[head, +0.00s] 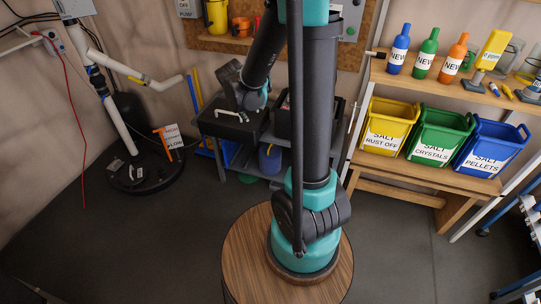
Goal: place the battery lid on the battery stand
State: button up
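My gripper (240,108) is at the end of my dark arm, low over a black box-like piece (217,124) on the left of a grey cart. Its fingers are small and dark against the black, so I cannot tell whether they are open or shut on that piece. A second black box-like piece (283,123) stands to the right on the cart, partly hidden behind my arm. I cannot tell for sure which of these is the battery lid and which is the battery stand.
The grey cart (221,168) stands against the back wall, with a blue container (270,160) on its lower shelf. A wooden shelf unit (400,179) at the right holds yellow, green and blue bins. A black round base (150,182) stands left. Floor between is clear.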

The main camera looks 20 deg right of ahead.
jog(key=s+f+m+y, duration=0.1)
jog(key=s+m, duration=0.1)
jog(key=s, duration=0.9)
jog(key=s+d+f+m+g+y, duration=0.1)
jog(key=s+m+y, duration=0.1)
jog(key=s, duration=0.9)
jog(key=shift+s+m, duration=0.15)
jog(key=shift+m, duration=0.25)
jog(key=shift+d+f, duration=0.1)
jog(key=shift+d, duration=0.05)
